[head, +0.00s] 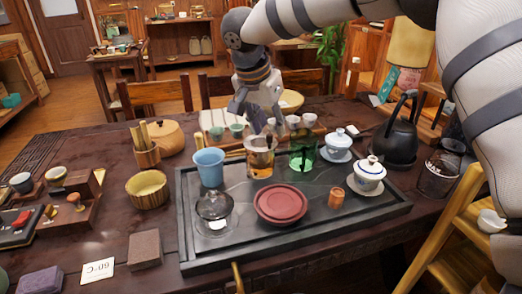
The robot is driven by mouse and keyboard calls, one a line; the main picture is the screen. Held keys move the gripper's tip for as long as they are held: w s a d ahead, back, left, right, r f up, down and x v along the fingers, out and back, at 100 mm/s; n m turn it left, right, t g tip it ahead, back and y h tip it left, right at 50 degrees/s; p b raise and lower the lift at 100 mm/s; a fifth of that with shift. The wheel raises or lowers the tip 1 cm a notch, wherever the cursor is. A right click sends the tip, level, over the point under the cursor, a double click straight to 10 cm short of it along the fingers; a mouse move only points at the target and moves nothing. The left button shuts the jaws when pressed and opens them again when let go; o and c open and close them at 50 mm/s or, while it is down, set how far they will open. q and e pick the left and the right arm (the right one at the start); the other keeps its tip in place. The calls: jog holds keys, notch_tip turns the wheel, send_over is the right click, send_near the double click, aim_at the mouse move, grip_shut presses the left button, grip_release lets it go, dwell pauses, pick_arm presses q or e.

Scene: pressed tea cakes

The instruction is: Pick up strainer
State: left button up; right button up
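My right gripper (257,120) reaches down from the upper right over the back of the black tea tray (188,225). Its fingers look spread, just above a clear glass vessel (260,160) with amber and white patches. I cannot tell whether the fingers touch its rim. I cannot make out the strainer for certain; it may be at or near this vessel's top, partly hidden by the fingers. My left gripper is not in view.
A blue cup (209,167) and a green glass cup (303,156) flank the vessel closely. Red saucers (281,204), a lidded glass bowl (214,212) and lidded white bowls (369,174) share the tray. A black kettle (396,140) stands right. Small cups stand behind the gripper.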

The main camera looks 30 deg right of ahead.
aim_at(270, 134)
jog(key=x, duration=0.4)
jog(key=shift+w+a, duration=0.1)
jog(key=shift+w, duration=0.1)
grip_shut()
notch_tip(270, 134, up, 10)
jog(key=shift+f, duration=0.15)
jog(key=shift+r, duration=0.25)
